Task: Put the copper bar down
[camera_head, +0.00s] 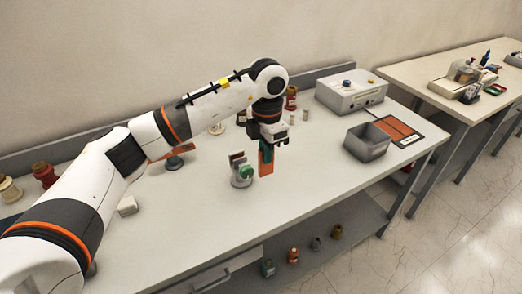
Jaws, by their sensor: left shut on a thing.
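My left arm comes in from the left, and its gripper (273,145) points down over the middle of the near table (330,185). It is shut on the copper bar (265,166), an upright orange-brown piece with a dark green side. The bar hangs below the fingers; I cannot tell whether its lower end touches the table. Just left of the bar stands a small grey fixture (241,178) with a green knob and a brown upright plate. My right gripper is not in view.
A grey open bin (367,143), an orange mat (398,129) and a grey instrument box (350,91) are at the right. Dark red spools (44,174) stand at the left. Several small parts sit on the lower shelf. The table's front right is clear.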

